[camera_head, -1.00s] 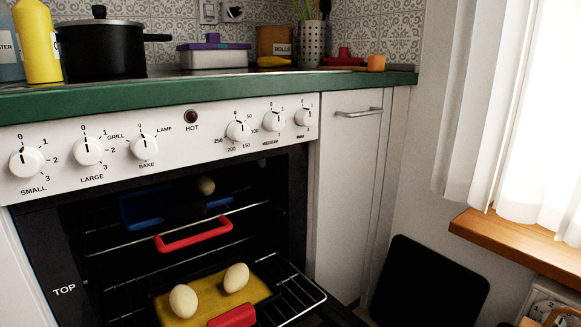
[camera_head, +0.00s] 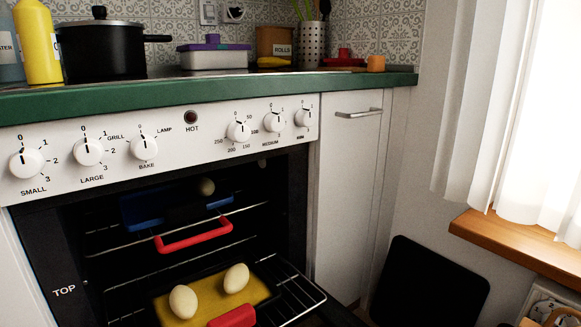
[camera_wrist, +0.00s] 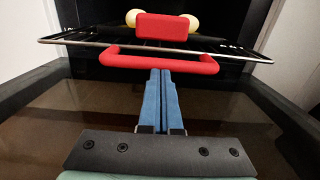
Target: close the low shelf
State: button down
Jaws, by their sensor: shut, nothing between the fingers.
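The low shelf is a wire rack (camera_head: 300,297) that sticks out of the open oven. It bears a yellow tray (camera_head: 262,290) with two pale egg-shaped items (camera_head: 183,301) and a red block grip (camera_head: 232,316). In the wrist view the low shelf's front bar (camera_wrist: 75,42) runs across the top, with a red loop handle (camera_wrist: 160,63) on it and the tray's red grip (camera_wrist: 166,27) behind. My gripper (camera_wrist: 161,72) is shut and empty, its blue fingertips at the middle of the red handle. Whether they touch it cannot be told. The head view does not show my gripper.
An upper rack with another red handle (camera_head: 193,234) and a blue tray (camera_head: 145,208) is inside the oven. The lowered oven door (camera_wrist: 60,115) lies under my fingers. A white cabinet (camera_head: 345,190) stands to the right; a dark panel (camera_head: 430,285) leans beyond it.

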jog(key=shift+w+a, duration=0.2)
jog(key=shift+w, duration=0.1)
jog(key=shift+w+a, duration=0.4)
jog(key=shift+w, duration=0.15)
dwell(0.4)
jog(key=b, duration=0.5)
send_near(218, 312)
jog(key=shift+w+a+f, duration=0.3)
jog(key=shift+w+f, duration=0.25)
jog(key=shift+w, duration=0.1)
jog(key=shift+w+a+f, duration=0.3)
jog(key=shift+w+f, duration=0.3)
jog(key=shift+w, duration=0.05)
jog(key=b+x, duration=0.4)
jog(key=x, duration=0.4)
jog(key=shift+b, duration=0.4)
jog(key=shift+w+a+r, duration=0.1)
jog(key=shift+w+a, duration=0.2)
jog(key=shift+w, duration=0.05)
jog(key=shift+w+b, duration=0.1)
jog(key=shift+b, duration=0.2)
